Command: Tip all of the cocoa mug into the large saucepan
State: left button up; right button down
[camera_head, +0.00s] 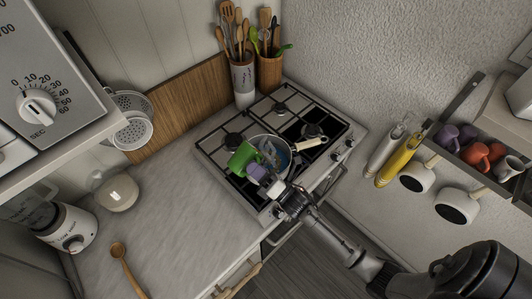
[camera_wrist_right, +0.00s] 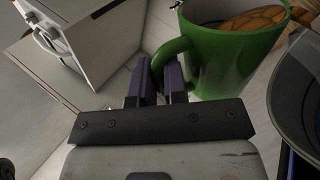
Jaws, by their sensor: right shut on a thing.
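The green mug (camera_head: 241,159) is at the left side of the saucepan (camera_head: 286,143) in the head view, close to its rim. My right gripper (camera_head: 259,173) is shut on the mug's handle. In the right wrist view the gripper (camera_wrist_right: 160,82) has its purple fingers on the handle, and the green mug (camera_wrist_right: 236,62) looks near upright relative to the gripper. Something brown shows inside its rim; I cannot tell clearly what it is. Part of the saucepan (camera_wrist_right: 292,85) shows at the right edge there. The pan's contents are partly hidden by the gripper. My left gripper is not in view.
The saucepan stands on the gas hob (camera_head: 222,172), its light handle pointing right. Utensil pots (camera_head: 243,80) stand behind the hob.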

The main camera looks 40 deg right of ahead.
jog(key=shift+d+r+m+h, duration=0.1)
jog(key=shift+d+m+h, duration=0.05)
jog(key=shift+m+h, duration=0.25)
jog(key=shift+d+m+t+h+b, duration=0.2)
jog(key=shift+m+t+h+b, duration=0.15)
jog(key=shift+m, duration=0.45)
jog(key=shift+d+f+m+t+h, duration=0.15)
jog(key=shift+f+m+t+h, duration=0.1)
jog(key=shift+m+h, duration=0.2)
jog(key=shift+d+r+m, duration=0.2)
jog(key=shift+d+m, duration=0.2)
jog(key=shift+m, duration=0.05)
jog(key=shift+d+r+m+h, duration=0.15)
jog(key=shift+d+m+h, duration=0.3)
jog(key=shift+m+h, duration=0.15)
jog(key=shift+d+r+m+t+h, duration=0.15)
jog(key=shift+d+m+t+h, duration=0.2)
jog(key=shift+m+t+h, duration=0.05)
jog(key=shift+d+m, duration=0.1)
jog(key=shift+m, duration=0.3)
jog(key=shift+d+r+m+h+p, duration=0.25)
jog(key=shift+m+h+p, duration=0.15)
jog(key=shift+m+h, duration=0.4)
jog(key=shift+d+r+m+h, duration=0.15)
jog(key=shift+d+m+h, duration=0.15)
jog(key=shift+m+h, duration=0.45)
